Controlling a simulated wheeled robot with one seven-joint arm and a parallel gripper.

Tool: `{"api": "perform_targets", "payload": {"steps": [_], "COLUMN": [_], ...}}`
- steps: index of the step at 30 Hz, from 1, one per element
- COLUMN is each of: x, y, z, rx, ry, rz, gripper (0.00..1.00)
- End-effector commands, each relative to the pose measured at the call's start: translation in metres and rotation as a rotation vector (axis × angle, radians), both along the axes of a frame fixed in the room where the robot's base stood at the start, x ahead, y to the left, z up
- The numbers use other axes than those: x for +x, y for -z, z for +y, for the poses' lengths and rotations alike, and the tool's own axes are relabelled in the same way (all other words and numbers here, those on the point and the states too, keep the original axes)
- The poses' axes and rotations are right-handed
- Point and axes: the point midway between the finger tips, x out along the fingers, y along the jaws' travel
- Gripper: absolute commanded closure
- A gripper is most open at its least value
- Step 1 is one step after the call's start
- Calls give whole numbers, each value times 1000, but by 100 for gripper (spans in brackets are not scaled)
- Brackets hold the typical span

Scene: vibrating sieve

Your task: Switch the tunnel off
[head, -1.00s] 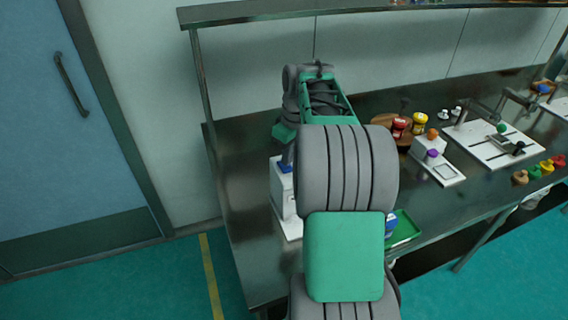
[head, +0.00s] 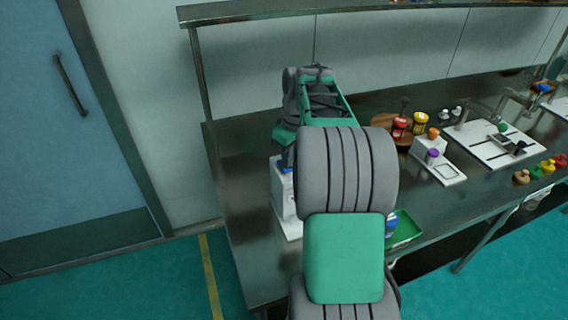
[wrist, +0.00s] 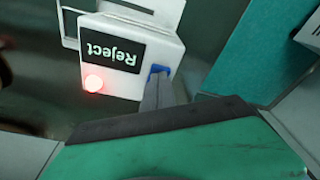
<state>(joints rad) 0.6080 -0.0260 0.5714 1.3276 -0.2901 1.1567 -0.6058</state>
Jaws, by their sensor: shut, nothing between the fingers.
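The tunnel appears as a white machine with a black label reading "Reject" (wrist: 103,52) in the wrist view. A red lamp (wrist: 93,84) glows on its front. A blue button or switch (wrist: 159,71) sits at its right end. My gripper (wrist: 155,82) is shut and empty, its fingertips at the blue part, seeming to touch it. In the head view the white machine (head: 284,195) stands on the left of the bench, partly hidden by my arm. The gripper's tips are hard to make out there, just above the machine.
The steel bench (head: 240,240) is bare left of the machine. A green tray (head: 405,230) lies to the right, partly behind my arm. Further right are a round wooden board (head: 384,122) with jars, a white stand (head: 450,175) and a white plate with fixtures (head: 480,150). A shelf runs above.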

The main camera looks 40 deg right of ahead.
Motion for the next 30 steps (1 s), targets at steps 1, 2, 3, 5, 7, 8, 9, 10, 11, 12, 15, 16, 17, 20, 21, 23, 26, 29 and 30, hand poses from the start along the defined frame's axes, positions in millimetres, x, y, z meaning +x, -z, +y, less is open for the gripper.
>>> {"api": "perform_targets", "payload": {"steps": [1, 2, 3, 5, 7, 8, 9, 10, 11, 12, 15, 16, 17, 20, 21, 23, 26, 29, 30], "x": [0, 0, 0, 0, 0, 0, 0, 0, 0, 0, 0, 0, 0, 0, 0, 0, 0, 0, 0], "y": [2, 2, 3, 4, 5, 5, 6, 6, 7, 7, 4, 2, -1, -11, -15, -21, -30, -40, -43], "z": [0, 0, 0, 0, 0, 0, 0, 0, 0, 0, 0, 0, 0, 0, 0, 0, 0, 0, 0], "rx": [0, 0, 0, 0, 0, 0, 0, 0, 0, 0, 0, 0, 0, 0, 0, 0, 0, 0, 0], "ry": [0, 0, 0, 0, 0, 0, 0, 0, 0, 0, 0, 0, 0, 0, 0, 1, 1, 1, 1], "rz": [0, 0, 0, 0, 0, 0, 0, 0, 0, 0, 0, 0, 0, 0, 0, 0, 0, 0, 0], "gripper": [100, 100, 100, 100, 100, 100, 100, 100, 100, 100, 100, 100, 100, 100, 100, 100, 100, 100, 100]}}
